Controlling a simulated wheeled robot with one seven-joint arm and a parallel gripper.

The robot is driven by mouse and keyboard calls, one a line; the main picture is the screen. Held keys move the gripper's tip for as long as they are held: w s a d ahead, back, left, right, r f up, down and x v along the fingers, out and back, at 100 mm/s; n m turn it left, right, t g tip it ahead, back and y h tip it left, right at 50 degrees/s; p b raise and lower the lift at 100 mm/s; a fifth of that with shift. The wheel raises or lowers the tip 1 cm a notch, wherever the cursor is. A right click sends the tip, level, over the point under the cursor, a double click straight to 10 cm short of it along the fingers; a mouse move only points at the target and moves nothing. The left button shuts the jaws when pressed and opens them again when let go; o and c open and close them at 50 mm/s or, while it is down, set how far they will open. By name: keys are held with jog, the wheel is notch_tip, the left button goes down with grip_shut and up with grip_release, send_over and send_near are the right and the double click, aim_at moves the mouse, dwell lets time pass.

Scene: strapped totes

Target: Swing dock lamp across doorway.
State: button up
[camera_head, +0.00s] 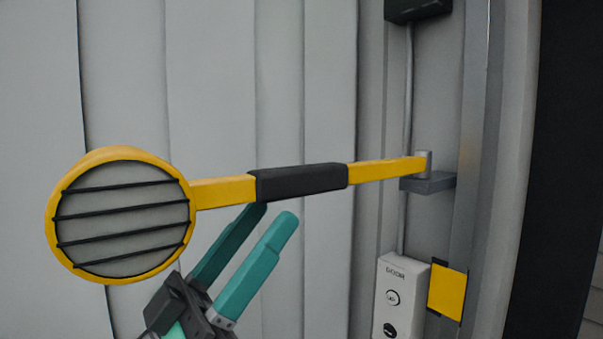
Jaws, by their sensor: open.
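The dock lamp (120,218) is a round yellow head with black guard bars, at the left. Its yellow arm (385,172) runs right to a pivot (423,165) on a small grey wall bracket (430,183). A black grip sleeve (298,182) covers the middle of the arm. My gripper (270,214) has teal fingers and is open and empty. It is just below the left part of the sleeve, pointing up and right. I cannot tell whether a fingertip touches the sleeve.
Grey panelled wall (310,80) stands behind the lamp. A white control box (400,297) with buttons and a yellow plate (447,291) are below the bracket. A conduit (407,120) runs up to a dark box (417,9). A dark opening (560,120) lies at the right.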

aim_at(302, 166)
jog(key=x, duration=0.8)
jog(key=shift+w+d+r, duration=0.15)
jog(key=shift+r, duration=0.05)
grip_shut()
